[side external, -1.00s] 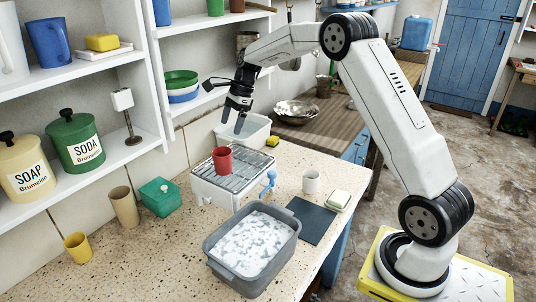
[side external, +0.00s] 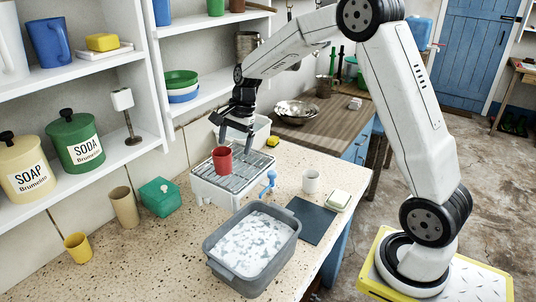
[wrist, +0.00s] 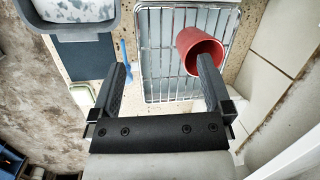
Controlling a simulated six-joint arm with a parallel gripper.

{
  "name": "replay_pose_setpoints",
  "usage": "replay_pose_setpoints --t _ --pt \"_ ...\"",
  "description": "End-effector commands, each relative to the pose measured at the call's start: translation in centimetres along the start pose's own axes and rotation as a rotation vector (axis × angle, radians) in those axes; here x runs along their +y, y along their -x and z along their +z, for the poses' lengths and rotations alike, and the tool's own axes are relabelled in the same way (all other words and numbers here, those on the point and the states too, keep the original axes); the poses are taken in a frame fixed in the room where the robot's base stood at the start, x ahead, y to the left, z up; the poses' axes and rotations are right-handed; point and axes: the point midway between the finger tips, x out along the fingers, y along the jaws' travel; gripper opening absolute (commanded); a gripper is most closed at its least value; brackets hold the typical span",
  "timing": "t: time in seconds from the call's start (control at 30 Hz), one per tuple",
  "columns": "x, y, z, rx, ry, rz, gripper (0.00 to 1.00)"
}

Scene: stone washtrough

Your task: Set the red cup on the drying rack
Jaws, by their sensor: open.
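The red cup (side external: 222,160) stands upright on the wire drying rack (side external: 256,170), near its left side. In the wrist view the cup (wrist: 197,48) is at the right edge of the rack (wrist: 160,84), in front of my right-hand finger. My gripper (side external: 236,141) is open and empty, its fingers pointing down over the far end of the rack, behind the cup. In the wrist view the two fingers (wrist: 162,75) are spread wide with nothing between them. I cannot tell whether one finger touches the cup.
A white basin (side external: 262,130) stands behind the rack. A green box (side external: 160,197) stands left. Shelves line the left wall.

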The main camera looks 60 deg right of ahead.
Motion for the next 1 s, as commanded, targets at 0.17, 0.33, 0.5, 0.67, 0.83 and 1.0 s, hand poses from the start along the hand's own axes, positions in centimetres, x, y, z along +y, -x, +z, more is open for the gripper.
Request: replay_pose_setpoints --t 0.17,0.33,0.5,0.67,0.83,1.0 --pt "3.6 -0.9 3.0 0.065 0.295 0.016 1.00" --pt "7.3 -1.8 5.5 0.118 0.585 0.036 1.00" --pt "11.3 -2.7 7.7 0.163 0.883 0.058 1.00" --pt "15.2 -3.5 9.4 0.198 1.153 0.078 1.00" --pt "18.1 -4.1 10.6 0.218 1.352 0.093 1.00" --pt "19.2 -4.3 10.9 0.227 1.435 0.098 1.00"
